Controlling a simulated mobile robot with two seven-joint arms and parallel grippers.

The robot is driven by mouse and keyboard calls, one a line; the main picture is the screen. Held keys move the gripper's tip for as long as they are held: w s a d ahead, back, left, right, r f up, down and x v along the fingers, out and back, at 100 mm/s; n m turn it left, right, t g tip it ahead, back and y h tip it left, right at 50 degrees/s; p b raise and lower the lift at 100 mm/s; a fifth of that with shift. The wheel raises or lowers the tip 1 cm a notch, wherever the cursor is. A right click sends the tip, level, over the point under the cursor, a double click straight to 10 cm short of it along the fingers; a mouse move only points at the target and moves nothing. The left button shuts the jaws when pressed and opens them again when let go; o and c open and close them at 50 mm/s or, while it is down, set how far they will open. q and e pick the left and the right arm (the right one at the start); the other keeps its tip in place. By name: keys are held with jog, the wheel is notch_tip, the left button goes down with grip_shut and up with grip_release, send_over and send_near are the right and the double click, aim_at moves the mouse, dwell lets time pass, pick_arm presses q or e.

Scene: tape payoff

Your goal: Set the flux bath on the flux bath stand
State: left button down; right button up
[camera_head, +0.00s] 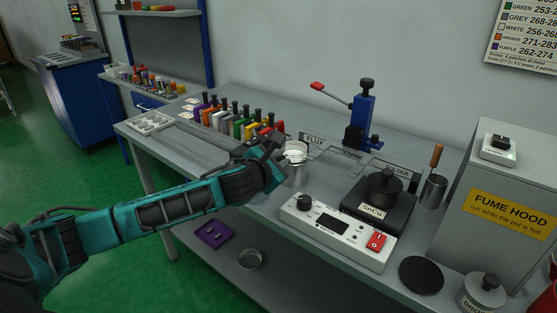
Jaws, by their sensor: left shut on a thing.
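The flux bath (296,170) is a small light metal cup with a pale top, near the middle of the bench. My left gripper (277,152) reaches in from the left and is shut on its left side. The cup looks upright, but whether its base touches the bench is unclear. A plate labelled FLUX (314,143) stands just behind and right of the cup, beside other labels including SOLDER (397,170). The flux bath stand itself is not clearly visible; the cup and gripper may cover part of it. My right gripper is not in view.
The solder pot (384,187) and its white control box (335,231) are close on the right. A blue press (363,122) stands behind. A row of coloured holders (232,120) lies behind my forearm. The fume hood (505,190) bounds the far right.

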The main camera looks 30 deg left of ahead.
pick_arm(q)
jog(key=shift+f, duration=0.25)
jog(key=shift+c, duration=2)
grip_release()
notch_tip(320, 180, up, 3)
jog(key=p, duration=0.3)
jog(key=shift+f, duration=0.2)
notch_tip(320, 180, up, 2)
jog(key=shift+r+p, duration=0.15)
jog(key=shift+p, duration=1.05)
jog(key=shift+r, duration=1)
